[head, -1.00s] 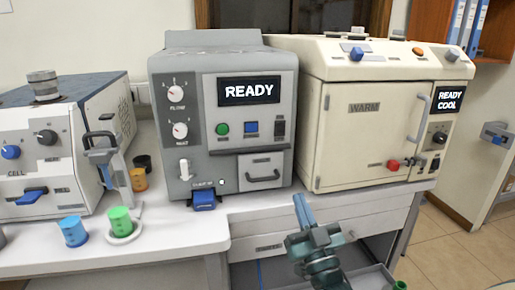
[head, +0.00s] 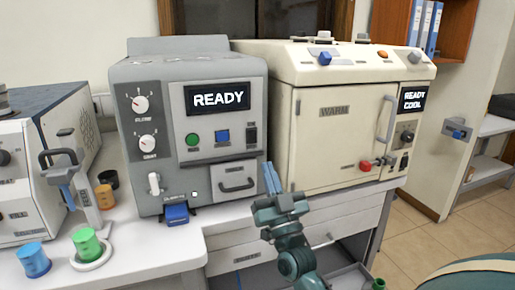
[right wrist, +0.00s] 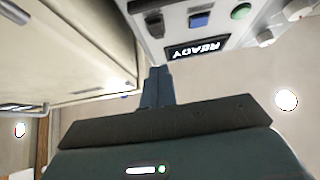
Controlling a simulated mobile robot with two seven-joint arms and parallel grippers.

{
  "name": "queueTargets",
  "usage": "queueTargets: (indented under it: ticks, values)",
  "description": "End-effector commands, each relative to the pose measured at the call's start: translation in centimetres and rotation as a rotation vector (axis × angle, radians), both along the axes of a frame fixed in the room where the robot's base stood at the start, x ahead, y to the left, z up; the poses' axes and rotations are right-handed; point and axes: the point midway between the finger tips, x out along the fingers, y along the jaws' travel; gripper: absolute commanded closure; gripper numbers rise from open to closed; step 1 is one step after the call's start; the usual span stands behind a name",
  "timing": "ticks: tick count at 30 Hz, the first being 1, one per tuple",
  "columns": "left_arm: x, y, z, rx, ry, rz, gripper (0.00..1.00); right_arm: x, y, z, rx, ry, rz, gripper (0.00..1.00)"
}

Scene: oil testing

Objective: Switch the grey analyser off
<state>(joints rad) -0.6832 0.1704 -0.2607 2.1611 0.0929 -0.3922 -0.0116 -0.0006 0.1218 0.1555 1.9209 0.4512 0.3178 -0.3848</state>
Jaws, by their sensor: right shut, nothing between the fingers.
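The grey analyser (head: 190,130) stands on the bench in the middle of the head view. Its display (head: 217,98) reads READY. Its front has a green button (head: 193,139), a blue button (head: 222,136) and a black switch (head: 251,134); they also show upside down in the right wrist view, the switch (right wrist: 154,25) nearest the fingers. My right gripper (head: 270,178) is shut and empty, in front of the analyser's lower right edge and lower than the switch. Its fingers (right wrist: 157,82) point towards the machines, apart from the switch. My left gripper is not in view.
A cream oven (head: 335,125) stands close on the analyser's right. A white machine (head: 30,185) stands to the left. Blue (head: 33,261) and green (head: 87,243) cups stand near the bench's front. An open drawer (head: 350,278) sticks out below the oven.

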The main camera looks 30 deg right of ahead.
Motion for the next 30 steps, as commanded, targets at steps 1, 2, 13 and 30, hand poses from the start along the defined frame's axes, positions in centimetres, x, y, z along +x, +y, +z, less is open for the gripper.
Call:
queueTargets:
  ticks: [1, 2, 13, 30]
  values:
    - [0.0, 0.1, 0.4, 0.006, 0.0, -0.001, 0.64, 1.0, -0.3, 1.1, -0.001, -0.003, 0.0, 1.0]
    - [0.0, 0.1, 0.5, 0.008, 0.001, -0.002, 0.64, 1.5, -0.4, 1.6, -0.001, -0.003, 0.0, 1.0]
    - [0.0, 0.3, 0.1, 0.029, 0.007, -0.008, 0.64, 6.7, -1.6, 2.6, -0.001, 0.002, 0.0, 1.0]
    - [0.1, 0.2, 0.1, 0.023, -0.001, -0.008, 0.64, 7.6, -1.8, 2.2, -0.001, -0.004, 0.0, 1.0]
